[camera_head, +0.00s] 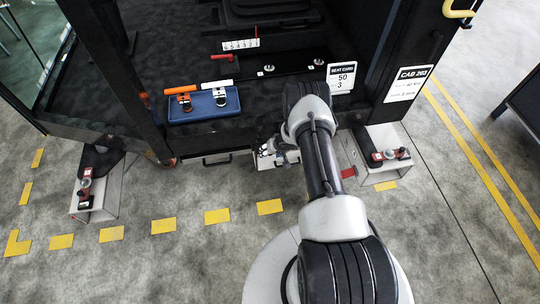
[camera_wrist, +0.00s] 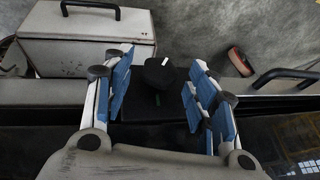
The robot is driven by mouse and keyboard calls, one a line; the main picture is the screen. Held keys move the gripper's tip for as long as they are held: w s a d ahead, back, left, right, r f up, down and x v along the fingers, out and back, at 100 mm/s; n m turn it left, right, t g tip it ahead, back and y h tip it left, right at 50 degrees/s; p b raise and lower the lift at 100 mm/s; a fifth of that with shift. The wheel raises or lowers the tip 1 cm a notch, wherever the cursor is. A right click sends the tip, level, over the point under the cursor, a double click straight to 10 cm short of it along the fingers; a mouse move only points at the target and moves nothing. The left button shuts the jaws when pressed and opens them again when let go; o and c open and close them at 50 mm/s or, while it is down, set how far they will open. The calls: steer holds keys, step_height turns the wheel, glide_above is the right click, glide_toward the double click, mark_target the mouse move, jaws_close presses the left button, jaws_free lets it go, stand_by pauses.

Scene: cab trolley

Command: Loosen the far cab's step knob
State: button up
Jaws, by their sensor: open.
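In the head view my gripper (camera_head: 279,153) is low at the cab's front edge, and my arm covers much of that spot. The cab (camera_head: 405,85) bears a sign reading CAB 203. Whether this is the far cab, I cannot tell.
Pale boxes with red-and-black fittings stand at the left (camera_head: 104,202) and right (camera_head: 385,176) of the cab. A blue tray (camera_head: 204,117) with orange and white handled items lies on the cab floor. A pale handled case (camera_wrist: 85,45) is near the fingers. Yellow-dashed floor in front is clear.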

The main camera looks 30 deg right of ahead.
steer(key=shift+w+f, duration=0.25)
steer(key=shift+f, duration=0.1)
steer(key=shift+c, duration=0.3)
steer(key=c, duration=1)
steer(key=shift+r, duration=0.1)
